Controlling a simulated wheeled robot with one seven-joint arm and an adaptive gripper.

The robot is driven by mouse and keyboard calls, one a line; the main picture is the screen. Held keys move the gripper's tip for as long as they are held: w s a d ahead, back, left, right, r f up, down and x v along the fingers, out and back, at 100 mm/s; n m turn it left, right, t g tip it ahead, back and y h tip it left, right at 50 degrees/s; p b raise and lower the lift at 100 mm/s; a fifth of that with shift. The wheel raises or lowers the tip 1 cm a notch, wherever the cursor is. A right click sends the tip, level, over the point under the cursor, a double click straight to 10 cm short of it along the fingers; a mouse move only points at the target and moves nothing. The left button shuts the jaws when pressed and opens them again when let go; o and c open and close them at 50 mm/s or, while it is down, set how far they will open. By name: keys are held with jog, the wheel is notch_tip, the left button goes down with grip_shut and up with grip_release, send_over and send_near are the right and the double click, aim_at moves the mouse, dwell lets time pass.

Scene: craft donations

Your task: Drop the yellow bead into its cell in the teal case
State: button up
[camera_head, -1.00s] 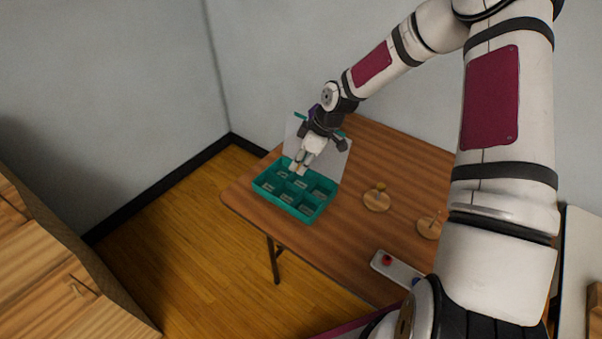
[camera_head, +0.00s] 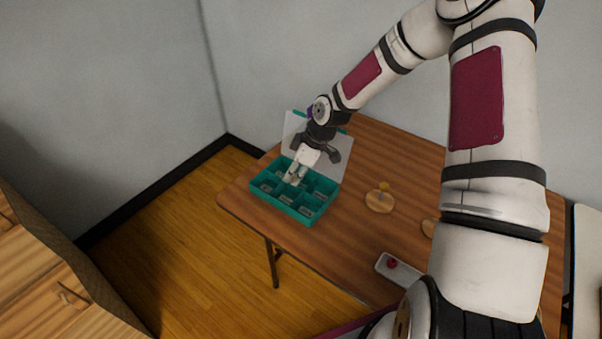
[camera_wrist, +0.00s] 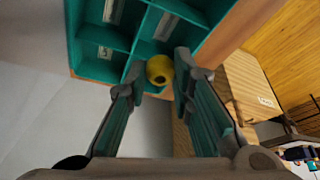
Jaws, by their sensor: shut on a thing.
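The yellow bead (camera_wrist: 159,67) is round with a dark hole and sits between the fingertips of my gripper (camera_wrist: 163,84) in the wrist view. My gripper is shut on it. In the head view my gripper (camera_head: 292,181) points down at the far part of the open teal case (camera_head: 280,208), with its fingertips at about rim height. The bead cannot be made out there. The teal case (camera_wrist: 122,73) fills the top of the wrist view, with several cells bearing pale labels. The bead overlaps a cell wall in that view, so I cannot tell which cell is under it.
The case's clear lid (camera_head: 340,160) stands raised behind it, close to my gripper. A round wooden stand (camera_head: 379,203) with a yellow-topped peg is to the right. A pale tray (camera_head: 407,274) holds a red bead (camera_head: 392,264). The wooden table (camera_head: 345,235) is bare between them.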

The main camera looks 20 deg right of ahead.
jog(key=o, duration=0.8)
jog(key=shift+c, duration=0.2)
jog(key=v, duration=1.2)
jog(key=shift+s+a+r, duration=0.1)
jog(key=shift+a, duration=0.05)
